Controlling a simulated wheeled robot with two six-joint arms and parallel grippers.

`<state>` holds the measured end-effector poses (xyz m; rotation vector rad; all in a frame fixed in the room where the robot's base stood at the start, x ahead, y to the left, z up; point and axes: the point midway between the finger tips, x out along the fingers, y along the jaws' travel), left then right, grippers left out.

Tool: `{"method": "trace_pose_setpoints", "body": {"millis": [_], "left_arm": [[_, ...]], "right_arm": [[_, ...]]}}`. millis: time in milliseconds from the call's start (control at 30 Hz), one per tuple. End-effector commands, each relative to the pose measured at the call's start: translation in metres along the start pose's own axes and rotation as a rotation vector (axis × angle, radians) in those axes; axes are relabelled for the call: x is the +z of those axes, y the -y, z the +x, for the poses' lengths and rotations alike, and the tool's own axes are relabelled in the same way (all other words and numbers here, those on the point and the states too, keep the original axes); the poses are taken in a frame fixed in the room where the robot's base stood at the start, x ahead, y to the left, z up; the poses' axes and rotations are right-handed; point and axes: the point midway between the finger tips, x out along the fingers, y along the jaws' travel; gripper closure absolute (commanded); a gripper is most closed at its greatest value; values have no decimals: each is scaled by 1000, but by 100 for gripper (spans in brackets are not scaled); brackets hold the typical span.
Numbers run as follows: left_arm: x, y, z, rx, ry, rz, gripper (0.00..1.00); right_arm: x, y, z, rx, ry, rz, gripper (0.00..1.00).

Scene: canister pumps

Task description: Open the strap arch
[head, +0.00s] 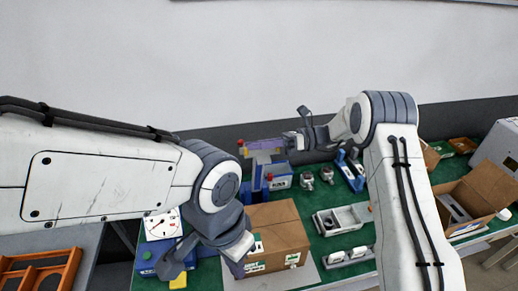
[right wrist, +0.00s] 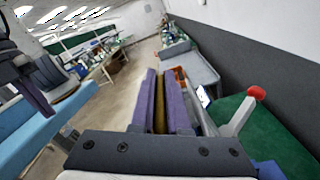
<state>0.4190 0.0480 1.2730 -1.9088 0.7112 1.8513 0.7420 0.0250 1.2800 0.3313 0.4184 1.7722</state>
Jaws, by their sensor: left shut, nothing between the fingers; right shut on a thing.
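The strap arch (head: 257,170) stands at the back of the green bench as a blue upright with a pale crossbar and a red knob (head: 240,142) at its left. My right gripper (head: 262,147) is at its top, its purple fingers shut on an olive-yellow bar (right wrist: 160,105), apparently the arch's top bar. In the right wrist view a pale lever (right wrist: 236,117) with the red knob stands right of the fingers. My left gripper (head: 236,268) is shut and empty, low in front of the arch, over the left side of a cardboard box.
A blue device with a white dial (head: 162,224) is at left. Another box (head: 482,190) stands at right.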

Motion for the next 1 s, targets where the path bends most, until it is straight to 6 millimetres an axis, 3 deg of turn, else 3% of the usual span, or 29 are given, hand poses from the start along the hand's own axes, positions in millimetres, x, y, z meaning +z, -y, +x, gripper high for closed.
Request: {"method": "trace_pose_setpoints", "body": {"millis": [300,333,667,833,1000], "left_arm": [[0,0,1,0,0,0,100],[0,0,1,0,0,0,100],[0,0,2,0,0,0,100],[1,1,15,0,0,1,100],[2,2,34,0,0,0,100]], "right_arm": [[-3,2,0,-4,-2,4,100],[-3,2,0,-5,-2,4,75],[-2,2,-2,-5,0,2,74],[-5,4,-21,-8,1,-1,74],[-7,4,-55,-10,0,-2,74]]}}
